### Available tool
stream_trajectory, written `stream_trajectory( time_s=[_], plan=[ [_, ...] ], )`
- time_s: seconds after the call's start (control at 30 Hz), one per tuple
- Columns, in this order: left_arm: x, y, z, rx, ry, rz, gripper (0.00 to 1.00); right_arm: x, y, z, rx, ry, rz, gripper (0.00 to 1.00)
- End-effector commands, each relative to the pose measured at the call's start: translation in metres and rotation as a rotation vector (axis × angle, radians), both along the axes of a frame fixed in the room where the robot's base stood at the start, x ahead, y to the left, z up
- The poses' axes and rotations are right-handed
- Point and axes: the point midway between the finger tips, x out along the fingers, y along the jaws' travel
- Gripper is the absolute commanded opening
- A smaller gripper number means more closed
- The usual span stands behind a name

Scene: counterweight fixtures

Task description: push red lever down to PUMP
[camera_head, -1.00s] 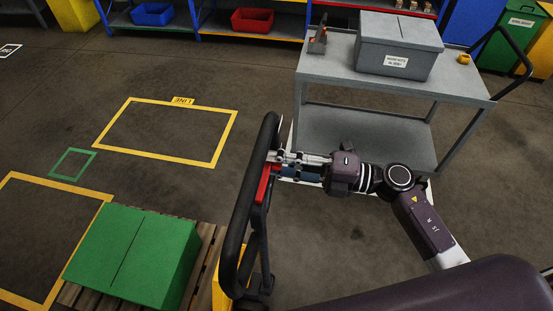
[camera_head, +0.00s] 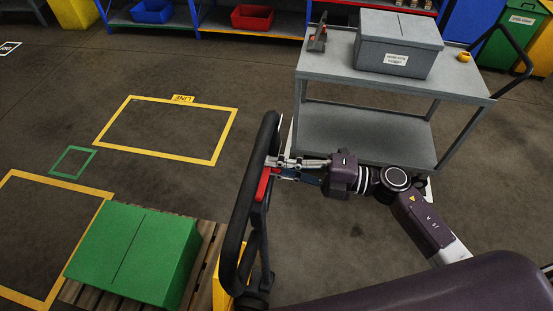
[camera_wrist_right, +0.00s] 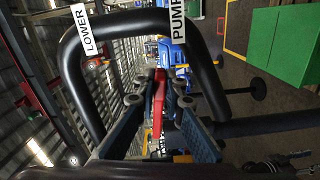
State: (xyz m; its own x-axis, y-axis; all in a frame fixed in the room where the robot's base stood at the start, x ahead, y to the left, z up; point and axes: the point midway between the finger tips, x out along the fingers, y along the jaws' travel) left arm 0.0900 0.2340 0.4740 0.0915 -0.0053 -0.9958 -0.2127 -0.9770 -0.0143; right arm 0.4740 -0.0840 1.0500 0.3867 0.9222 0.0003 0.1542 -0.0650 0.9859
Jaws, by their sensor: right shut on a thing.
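The black loop handle (camera_head: 237,215) of a pallet truck stands at the centre bottom of the head view. The red lever (camera_head: 263,184) sits inside the loop; it also shows in the wrist view (camera_wrist_right: 158,105). My right gripper (camera_head: 277,169) reaches in from the right, its fingers (camera_wrist_right: 159,99) on either side of the lever and shut on it. In the wrist view a PUMP label (camera_wrist_right: 178,22) is at the loop's upper right and a LOWER label (camera_wrist_right: 83,30) at its upper left. The fingers partly hide the lever. My left gripper is not in view.
A green box (camera_head: 130,250) on a wooden pallet (camera_head: 205,265) stands left of the handle. A grey cart (camera_head: 400,83) carrying a grey box (camera_head: 398,45) is behind my right arm. Floor with yellow and green outlines lies open at left.

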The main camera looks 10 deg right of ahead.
Motion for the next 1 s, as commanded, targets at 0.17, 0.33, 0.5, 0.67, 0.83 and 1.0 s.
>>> stream_trajectory(
  time_s=[0.17, 0.33, 0.5, 0.67, 0.83, 1.0],
  plan=[
    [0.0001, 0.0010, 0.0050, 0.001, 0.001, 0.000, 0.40, -0.0031, 0.0010, -0.0107, 0.043, 0.112, 0.003, 0.00],
    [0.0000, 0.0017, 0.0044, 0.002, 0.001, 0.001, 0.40, -0.0033, 0.0012, -0.0119, 0.049, 0.121, 0.002, 0.00],
    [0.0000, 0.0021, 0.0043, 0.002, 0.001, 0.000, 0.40, -0.0035, 0.0013, -0.0123, 0.049, 0.121, 0.002, 0.16],
    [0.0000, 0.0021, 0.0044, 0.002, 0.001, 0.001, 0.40, -0.0031, 0.0011, -0.0118, 0.048, 0.120, 0.001, 0.28],
    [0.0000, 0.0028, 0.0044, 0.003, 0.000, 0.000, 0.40, -0.0028, 0.0010, -0.0117, 0.048, 0.119, 0.001, 0.28],
    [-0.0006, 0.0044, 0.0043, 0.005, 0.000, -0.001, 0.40, -0.0026, 0.0009, -0.0115, 0.048, 0.117, 0.000, 0.28]
  ],
)
